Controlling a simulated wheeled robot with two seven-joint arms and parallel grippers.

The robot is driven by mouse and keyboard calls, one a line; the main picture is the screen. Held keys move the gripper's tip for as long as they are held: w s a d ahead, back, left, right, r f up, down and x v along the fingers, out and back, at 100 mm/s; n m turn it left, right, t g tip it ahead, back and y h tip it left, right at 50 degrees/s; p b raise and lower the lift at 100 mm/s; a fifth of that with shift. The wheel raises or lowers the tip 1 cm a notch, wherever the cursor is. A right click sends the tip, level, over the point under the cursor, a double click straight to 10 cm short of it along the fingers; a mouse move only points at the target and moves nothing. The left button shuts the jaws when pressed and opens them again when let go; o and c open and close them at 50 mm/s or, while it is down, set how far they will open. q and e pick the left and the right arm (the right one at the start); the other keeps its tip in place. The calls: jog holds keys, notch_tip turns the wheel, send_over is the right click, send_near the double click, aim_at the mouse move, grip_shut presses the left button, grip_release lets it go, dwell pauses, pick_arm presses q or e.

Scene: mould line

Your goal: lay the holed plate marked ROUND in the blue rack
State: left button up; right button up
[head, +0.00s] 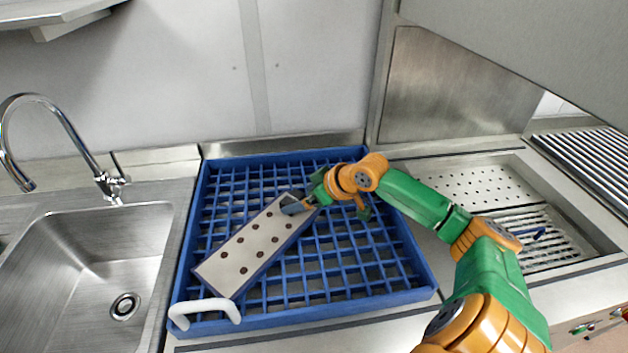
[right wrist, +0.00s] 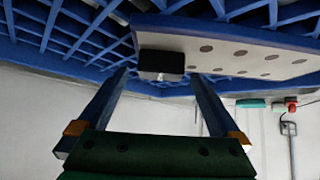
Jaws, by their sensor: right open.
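The pale holed plate (head: 246,247) has dark round holes and lies diagonally on the grid of the blue rack (head: 420,285), its near end towards the rack's front left. No ROUND marking can be read. My right gripper (head: 303,204) is at the plate's far end. In the right wrist view the gripper (right wrist: 160,80) is open, its fingers apart on either side of a dark block (right wrist: 160,65) at the end of the plate (right wrist: 235,50). Whether a finger touches the block I cannot tell. My left gripper is not in view.
A sink (head: 80,265) with a tap (head: 62,135) is on the left. A white handle (head: 205,309) stands at the rack's front left. A perforated draining basin (head: 470,190) is on the right. The right half of the rack is bare grid.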

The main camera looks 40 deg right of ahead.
jog(key=v, duration=0.9)
jog(key=shift+s+r, duration=0.2)
jog(key=shift+s, duration=0.1)
jog(key=shift+f, duration=0.1)
